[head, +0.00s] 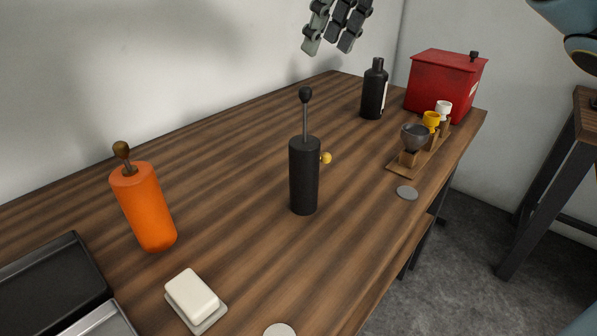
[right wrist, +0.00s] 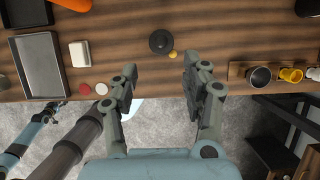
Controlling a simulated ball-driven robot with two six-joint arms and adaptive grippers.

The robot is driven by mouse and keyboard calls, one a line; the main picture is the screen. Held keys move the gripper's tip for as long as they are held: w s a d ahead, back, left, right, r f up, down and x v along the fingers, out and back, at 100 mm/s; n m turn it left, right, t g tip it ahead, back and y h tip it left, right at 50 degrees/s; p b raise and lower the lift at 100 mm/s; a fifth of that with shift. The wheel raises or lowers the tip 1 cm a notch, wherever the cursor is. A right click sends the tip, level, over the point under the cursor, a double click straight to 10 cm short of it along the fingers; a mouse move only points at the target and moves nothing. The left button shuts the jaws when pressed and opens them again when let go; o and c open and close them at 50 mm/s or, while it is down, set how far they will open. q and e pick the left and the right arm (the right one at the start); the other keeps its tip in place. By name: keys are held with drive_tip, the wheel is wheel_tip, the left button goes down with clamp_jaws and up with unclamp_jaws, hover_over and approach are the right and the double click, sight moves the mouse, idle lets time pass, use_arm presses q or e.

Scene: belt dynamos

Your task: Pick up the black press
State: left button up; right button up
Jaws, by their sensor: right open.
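The black press (head: 304,175) is a tall upright cylinder with a thin rod and a dark round knob on top. A small yellow knob is on its side. It stands in the middle of the wooden table.
An orange press (head: 146,207) stands at left, near a white block (head: 192,296) and dark trays (head: 75,245). A black bottle (head: 374,92), a red box (head: 444,84) and a wooden rack with cups (head: 403,168) stand at back right. The table around the press is clear.

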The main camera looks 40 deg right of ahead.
sight(306, 86)
drive_tip(key=x, duration=0.4)
drive_tip(key=shift+f, duration=0.1)
drive_tip(key=p+x, duration=0.1)
drive_tip(key=x, duration=0.4)
drive_tip(key=shift+w+f, duration=0.25)
drive_tip(key=shift+w, duration=0.1)
drive_tip(key=shift+d, duration=0.1)
drive_tip(key=shift+c, duration=0.2)
clamp_jaws()
